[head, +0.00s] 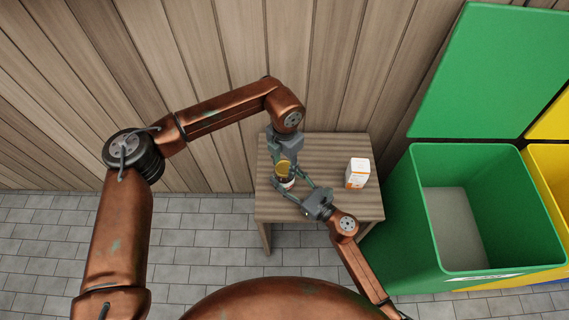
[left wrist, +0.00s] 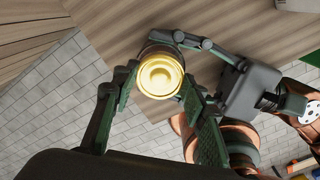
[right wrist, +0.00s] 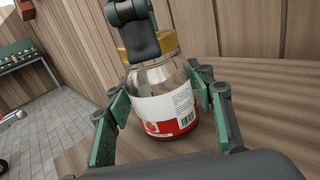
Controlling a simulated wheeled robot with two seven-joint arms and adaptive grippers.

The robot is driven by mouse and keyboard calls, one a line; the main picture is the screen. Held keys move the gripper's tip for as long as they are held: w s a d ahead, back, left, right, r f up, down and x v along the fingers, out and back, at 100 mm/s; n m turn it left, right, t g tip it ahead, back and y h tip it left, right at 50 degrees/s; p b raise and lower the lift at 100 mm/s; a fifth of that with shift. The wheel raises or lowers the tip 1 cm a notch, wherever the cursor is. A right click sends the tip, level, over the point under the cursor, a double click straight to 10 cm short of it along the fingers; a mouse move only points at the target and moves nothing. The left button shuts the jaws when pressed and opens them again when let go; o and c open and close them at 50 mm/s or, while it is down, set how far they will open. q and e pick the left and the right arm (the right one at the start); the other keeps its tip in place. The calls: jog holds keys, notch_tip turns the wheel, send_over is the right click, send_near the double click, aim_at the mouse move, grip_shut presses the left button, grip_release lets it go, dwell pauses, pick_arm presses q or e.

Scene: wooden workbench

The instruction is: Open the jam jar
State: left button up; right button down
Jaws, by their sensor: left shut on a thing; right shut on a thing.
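The jam jar (head: 288,184) stands upright on the small wooden table, near its left edge. It is clear glass with a white and red label, seen close in the right wrist view (right wrist: 164,108). Its gold lid (left wrist: 160,75) sits on top of the jar, and shows in the right wrist view (right wrist: 158,44). My left gripper (head: 284,163) comes from above and is shut on the lid, one finger hiding part of it. My right gripper (right wrist: 165,95) is shut around the jar's body from the front right, below the lid.
A white and orange carton (head: 358,174) stands on the table (head: 325,207) to the right of the jar. A green bin (head: 408,215) with a raised lid is right of the table. A wooden plank wall (head: 220,80) is behind.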

pick_arm(q)
jog(key=n, duration=2.7)
jog(key=shift+w, duration=0.1)
jog(key=shift+a+r, duration=0.1)
jog(key=shift+r, duration=0.2)
jog(key=shift+r, duration=0.85)
jog(key=shift+r, duration=0.15)
